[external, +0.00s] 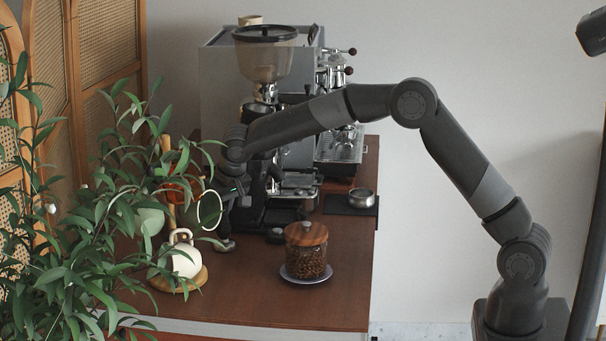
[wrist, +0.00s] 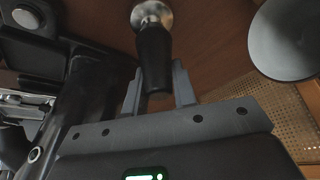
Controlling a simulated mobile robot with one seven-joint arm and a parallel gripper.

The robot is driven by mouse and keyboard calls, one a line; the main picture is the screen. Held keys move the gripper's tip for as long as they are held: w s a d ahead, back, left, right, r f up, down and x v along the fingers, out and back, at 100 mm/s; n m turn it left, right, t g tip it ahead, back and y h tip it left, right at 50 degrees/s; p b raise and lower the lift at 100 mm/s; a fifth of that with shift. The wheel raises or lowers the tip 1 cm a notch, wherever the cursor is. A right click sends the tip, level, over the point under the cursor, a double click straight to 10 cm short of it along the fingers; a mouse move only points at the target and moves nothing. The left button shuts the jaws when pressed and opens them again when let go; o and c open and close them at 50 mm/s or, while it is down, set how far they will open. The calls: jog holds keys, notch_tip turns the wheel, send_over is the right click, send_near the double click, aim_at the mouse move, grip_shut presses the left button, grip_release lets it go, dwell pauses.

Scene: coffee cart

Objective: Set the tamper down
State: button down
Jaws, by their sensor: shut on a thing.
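The tamper (wrist: 153,55) has a black handle and a round silver metal base. In the wrist view its handle is between the two fingers of my gripper (wrist: 158,88), which is shut on it. The metal base points away from my gripper, toward the brown wooden counter (wrist: 205,25). In the external view the tamper (external: 225,243) shows low beside the coffee grinder, below my gripper (external: 235,195). Leaves and my wrist partly hide this area. I cannot tell whether the base touches the counter.
The grinder (external: 268,60) and espresso machine (external: 225,85) stand behind. A mug stand (external: 165,285) with several mugs is close on the left, with a leafy plant (external: 110,220) before it. A bean jar (external: 306,262) stands front right. A black mat (external: 340,205) holds a metal cup (external: 361,197).

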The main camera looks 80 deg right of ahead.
jog(key=c, duration=1.2)
grip_release()
jog(key=shift+f, duration=0.1)
jog(key=shift+o, duration=0.2)
jog(key=s+a+r+n, duration=0.1)
jog(key=s+a+r, duration=0.3)
jog(key=s+r, duration=0.3)
jog(key=s+a+r+n, duration=0.1)
jog(key=s+a+r, duration=0.35)
jog(key=r, duration=0.55)
jog(key=s+a+r+n, duration=0.1)
jog(key=s+a, duration=0.1)
jog(key=s, duration=0.4)
jog(key=s+a+r+n, duration=0.1)
jog(key=s+a+r, duration=0.1)
jog(key=s, duration=0.5)
jog(key=s+a+f+n+y, duration=0.1)
jog(key=s+f, duration=0.1)
jog(key=s, duration=0.5)
jog(key=s+a+f+n+t+y, duration=0.1)
jog(key=s+a+f, duration=0.1)
jog(key=s, duration=0.6)
jog(key=s+a+f+n+t+y, duration=0.1)
jog(key=s+f, duration=0.2)
jog(key=s, duration=0.5)
jog(key=shift+s+a+f+n, duration=0.15)
jog(key=shift+a+f+n, duration=0.15)
jog(key=shift+f+n, duration=0.1)
